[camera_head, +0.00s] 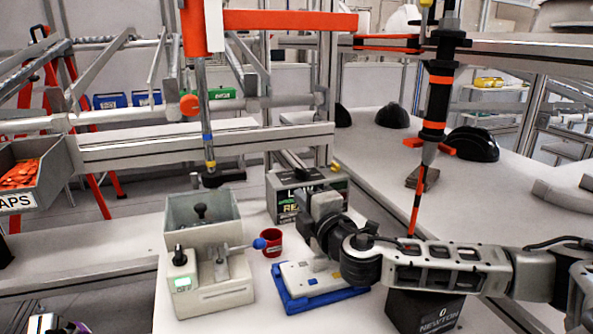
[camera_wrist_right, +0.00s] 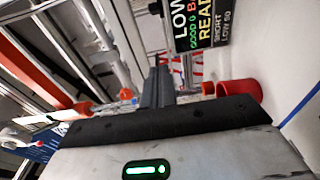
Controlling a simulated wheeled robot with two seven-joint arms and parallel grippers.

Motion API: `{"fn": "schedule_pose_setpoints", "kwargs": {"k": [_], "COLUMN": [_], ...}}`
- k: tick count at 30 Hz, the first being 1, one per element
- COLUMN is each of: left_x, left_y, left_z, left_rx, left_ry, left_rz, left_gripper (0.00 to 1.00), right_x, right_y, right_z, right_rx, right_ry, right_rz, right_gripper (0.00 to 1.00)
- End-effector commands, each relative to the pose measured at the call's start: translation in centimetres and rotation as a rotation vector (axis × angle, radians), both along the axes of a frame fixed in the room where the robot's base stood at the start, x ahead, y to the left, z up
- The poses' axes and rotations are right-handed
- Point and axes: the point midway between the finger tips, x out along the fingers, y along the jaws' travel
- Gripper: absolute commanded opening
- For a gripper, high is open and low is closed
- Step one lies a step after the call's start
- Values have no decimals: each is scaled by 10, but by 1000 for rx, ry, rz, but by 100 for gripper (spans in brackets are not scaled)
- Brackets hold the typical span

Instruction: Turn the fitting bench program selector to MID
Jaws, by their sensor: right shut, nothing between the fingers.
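The fitting bench unit (camera_head: 222,290) is a pale grey machine on the white table, left of centre in the head view. I cannot tell which control is the program selector, and no MID mark is readable. My right gripper (camera_head: 304,197) is to the right of the unit, above the table and apart from the controls. Its fingers (camera_wrist_right: 158,82) are shut and empty in the right wrist view. My left gripper is not in view.
A red cup (camera_head: 272,243) stands between the unit and my right arm; it also shows in the wrist view (camera_wrist_right: 238,88). A dark lettered box (camera_head: 284,206) is behind. A blue tray (camera_head: 296,303) and a black NEWTON block (camera_head: 424,311) are nearby. A tool hangs overhead (camera_head: 207,130).

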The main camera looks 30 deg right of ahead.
Motion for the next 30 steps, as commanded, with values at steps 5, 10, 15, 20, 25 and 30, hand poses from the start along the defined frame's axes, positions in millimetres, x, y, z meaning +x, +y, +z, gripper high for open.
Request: {"fn": "schedule_pose_setpoints", "kwargs": {"k": [5, 10, 15, 20, 25, 30], "left_x": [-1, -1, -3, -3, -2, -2], "left_y": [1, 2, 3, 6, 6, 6], "left_z": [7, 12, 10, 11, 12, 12], "left_rx": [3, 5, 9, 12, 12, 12], "left_ry": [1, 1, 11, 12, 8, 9], "left_rz": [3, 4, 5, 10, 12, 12], "left_gripper": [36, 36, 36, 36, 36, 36], "right_x": [41, 78, 103, 104, 104, 105], "right_y": [-5, -9, -21, -43, -52, -53], "right_z": [3, 3, 2, 1, 0, -1], "right_rx": [3, 1, -4, -4, -1, 0], "right_ry": [-2, -2, 1, 1, 1, 1], "right_rz": [-1, -1, -3, -2, 0, 1], "right_gripper": [0, 0, 0, 0, 0, 0]}}
